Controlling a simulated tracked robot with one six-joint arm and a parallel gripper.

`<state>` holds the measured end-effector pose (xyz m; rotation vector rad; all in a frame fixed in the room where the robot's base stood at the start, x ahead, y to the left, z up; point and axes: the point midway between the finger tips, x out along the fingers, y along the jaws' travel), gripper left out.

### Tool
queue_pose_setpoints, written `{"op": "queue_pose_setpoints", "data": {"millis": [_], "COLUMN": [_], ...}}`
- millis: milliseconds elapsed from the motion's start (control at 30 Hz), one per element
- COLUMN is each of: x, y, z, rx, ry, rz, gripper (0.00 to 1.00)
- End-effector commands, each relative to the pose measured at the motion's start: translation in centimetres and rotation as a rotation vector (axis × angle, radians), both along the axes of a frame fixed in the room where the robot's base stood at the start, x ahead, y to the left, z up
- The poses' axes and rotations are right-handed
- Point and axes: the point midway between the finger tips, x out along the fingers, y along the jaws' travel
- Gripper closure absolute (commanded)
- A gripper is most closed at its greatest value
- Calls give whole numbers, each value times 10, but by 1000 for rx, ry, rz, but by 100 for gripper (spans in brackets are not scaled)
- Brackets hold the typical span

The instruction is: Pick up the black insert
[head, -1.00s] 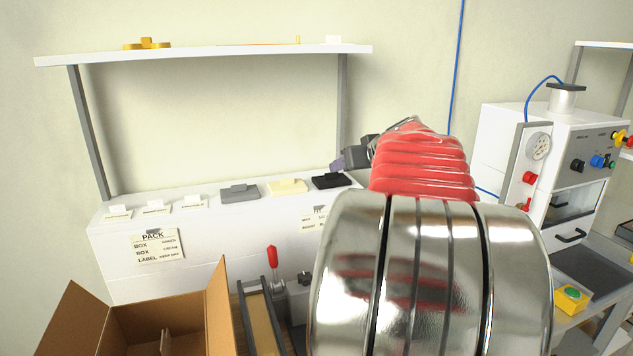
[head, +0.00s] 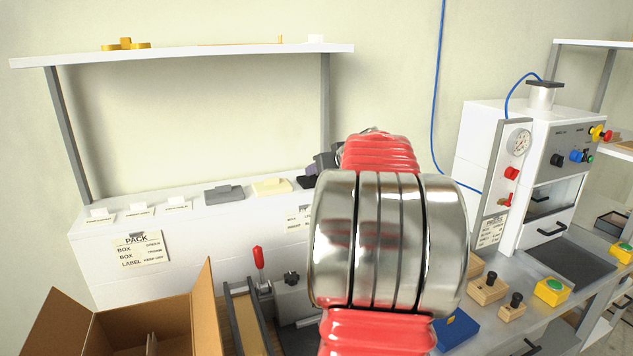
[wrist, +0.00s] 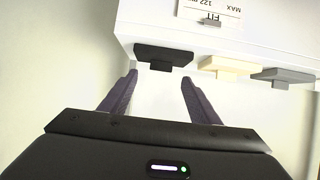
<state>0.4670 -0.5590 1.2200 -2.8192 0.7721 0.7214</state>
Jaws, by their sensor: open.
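The black insert (wrist: 163,56) sits on the white ledge at the end of a row, beside the cream insert (wrist: 231,67) and the grey insert (wrist: 285,77). In the wrist view my gripper (wrist: 158,80) is open and empty. Its two fingers point at the black insert, which lies just beyond the fingertips, between their lines. In the head view the black insert (head: 307,182) is mostly hidden behind my arm; the cream insert (head: 271,187) and grey insert (head: 224,195) show to its left.
A white shelf (head: 190,55) spans above the ledge (head: 180,225). Several small white label cards stand at the ledge's left. An open cardboard box (head: 205,315) is at lower left. A red-handled clamp (head: 258,258) stands beside it. A white press machine (head: 485,140) is at right.

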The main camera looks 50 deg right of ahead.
Motion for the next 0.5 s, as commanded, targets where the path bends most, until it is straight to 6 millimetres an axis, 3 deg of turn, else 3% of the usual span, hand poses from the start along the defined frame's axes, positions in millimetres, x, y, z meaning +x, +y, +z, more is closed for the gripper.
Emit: {"op": "queue_pose_setpoints", "data": {"millis": [500], "x": [8], "y": [-5], "z": [-6], "rx": [0], "ry": [0], "rz": [-1], "gripper": [44]}}
